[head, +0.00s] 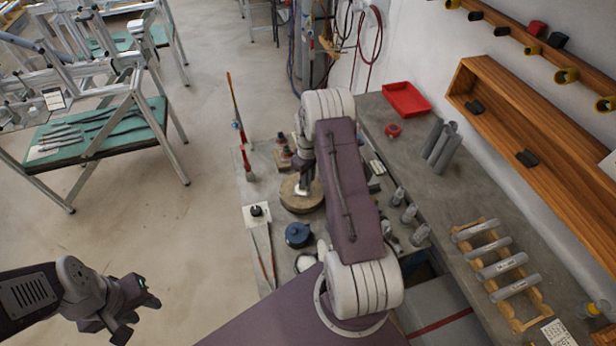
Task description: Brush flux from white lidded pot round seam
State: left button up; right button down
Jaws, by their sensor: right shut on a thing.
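My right gripper (304,182) is low over a round tan block (302,197) on the grey worktop. It is shut on a small pale thing, which my arm mostly hides; I cannot tell whether it is a brush. A whitish round pot or dish (306,262) stands near my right forearm, partly hidden by it; I cannot make out a lid. A blue round pot (298,234) stands just behind it. Thin brush-like sticks (266,254) lie at the left edge. No seam can be made out. My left gripper (142,303) is empty and open, over the floor at lower left.
A white square with a black knob (257,211) is on the worktop's left side. A tall red rod (239,125) rises at its far left. Grey cylinders (440,145), a red tray (406,99) and a wooden rack (510,275) are on the right-hand bench. Open floor lies left.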

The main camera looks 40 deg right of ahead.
notch_tip(320, 180, up, 7)
jog(key=p, duration=0.4)
jog(key=shift+p, duration=0.4)
